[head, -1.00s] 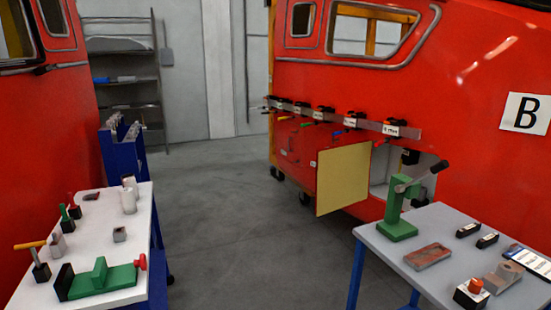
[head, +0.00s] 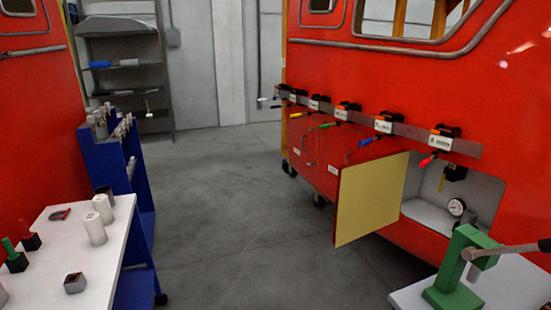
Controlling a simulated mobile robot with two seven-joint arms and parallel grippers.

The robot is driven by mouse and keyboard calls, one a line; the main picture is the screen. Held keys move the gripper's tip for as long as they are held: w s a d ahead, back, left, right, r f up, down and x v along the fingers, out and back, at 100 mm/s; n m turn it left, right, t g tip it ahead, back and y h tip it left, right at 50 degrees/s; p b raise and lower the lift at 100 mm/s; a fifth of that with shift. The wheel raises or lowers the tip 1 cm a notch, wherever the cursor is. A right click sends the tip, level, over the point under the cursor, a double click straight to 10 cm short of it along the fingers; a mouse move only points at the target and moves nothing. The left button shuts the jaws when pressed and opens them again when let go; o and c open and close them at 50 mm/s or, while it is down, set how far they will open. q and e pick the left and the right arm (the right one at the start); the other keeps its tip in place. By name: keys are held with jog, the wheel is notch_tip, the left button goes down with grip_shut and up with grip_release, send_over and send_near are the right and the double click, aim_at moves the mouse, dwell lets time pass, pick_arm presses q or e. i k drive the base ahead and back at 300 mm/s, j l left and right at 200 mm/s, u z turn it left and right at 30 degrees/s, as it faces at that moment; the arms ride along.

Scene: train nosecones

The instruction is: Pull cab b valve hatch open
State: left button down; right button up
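The cab on the right is a red train nosecone (head: 520,150). A hatch panel with a pale yellow inner face (head: 372,198) stands swung out from its lower side. Behind the panel is an open light-grey recess (head: 425,212). A round gauge (head: 457,207) and a black fitting with a yellow lever (head: 449,176) sit in it. Part of the recess is hidden behind the hatch panel and the green press. The "B" sign is out of view now. Neither of my grippers is in view.
A grey table (head: 405,292) with a green press (head: 458,275) stands at the lower right, before the recess. Clamps on a rail (head: 410,132) run above the hatch. A white table (head: 100,265) and blue rack (head: 120,160) stand left. The grey floor between (head: 240,220) is clear.

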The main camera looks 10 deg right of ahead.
aim_at(340, 143)
jog(key=i+z, duration=0.2)
jog(key=i, duration=0.55)
jog(key=i+j+z, duration=0.2)
jog(key=i, duration=0.55)
